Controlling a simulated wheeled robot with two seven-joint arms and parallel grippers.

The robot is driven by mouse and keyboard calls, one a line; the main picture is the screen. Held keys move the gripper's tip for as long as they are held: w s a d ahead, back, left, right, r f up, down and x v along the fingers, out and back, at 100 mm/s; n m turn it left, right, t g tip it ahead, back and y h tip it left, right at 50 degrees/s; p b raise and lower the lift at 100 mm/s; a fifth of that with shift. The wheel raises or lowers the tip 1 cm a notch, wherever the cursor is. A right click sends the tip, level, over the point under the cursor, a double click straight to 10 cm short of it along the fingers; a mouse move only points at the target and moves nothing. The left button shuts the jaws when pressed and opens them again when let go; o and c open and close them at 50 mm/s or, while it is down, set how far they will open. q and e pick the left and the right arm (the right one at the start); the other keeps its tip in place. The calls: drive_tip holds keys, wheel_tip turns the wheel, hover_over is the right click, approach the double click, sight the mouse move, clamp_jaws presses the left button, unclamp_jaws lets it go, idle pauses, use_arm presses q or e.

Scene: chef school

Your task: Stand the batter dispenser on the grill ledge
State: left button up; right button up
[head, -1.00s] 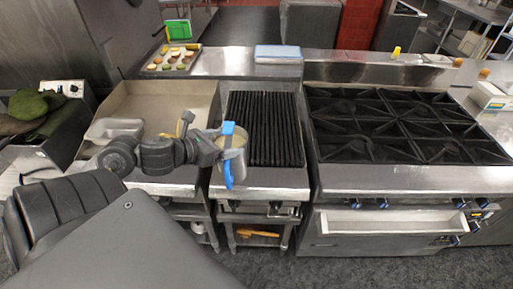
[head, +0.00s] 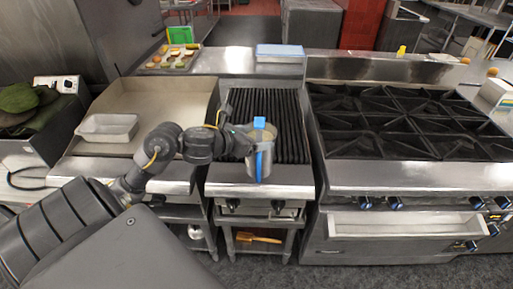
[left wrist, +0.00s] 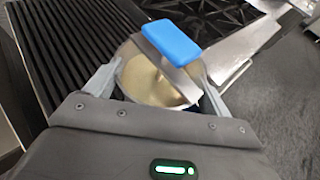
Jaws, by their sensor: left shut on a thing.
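The batter dispenser (head: 262,150) is a metal cup with a blue handle. My left gripper (head: 250,142) is shut on it and holds it upright at the front of the black-barred grill (head: 268,106). In the left wrist view, the dispenser (left wrist: 150,84) is open at the top with pale batter inside, and the fingers of my left gripper (left wrist: 158,92) are on both sides of it. The grill ledge (head: 225,181) is the steel strip in front of the bars. Whether the dispenser's base touches the ledge is unclear. My right gripper is not in view.
A flat griddle (head: 165,95) with a metal pan (head: 107,128) lies to the left. A burner range (head: 410,120) stands to the right. A food tray (head: 172,58) and a blue-lidded box (head: 279,52) sit on the back counter.

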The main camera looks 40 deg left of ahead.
use_arm(q)
drive_tip(key=shift+w+d+f, duration=0.1)
drive_tip(key=shift+w+f, duration=0.3)
drive_tip(key=shift+f, duration=1.6)
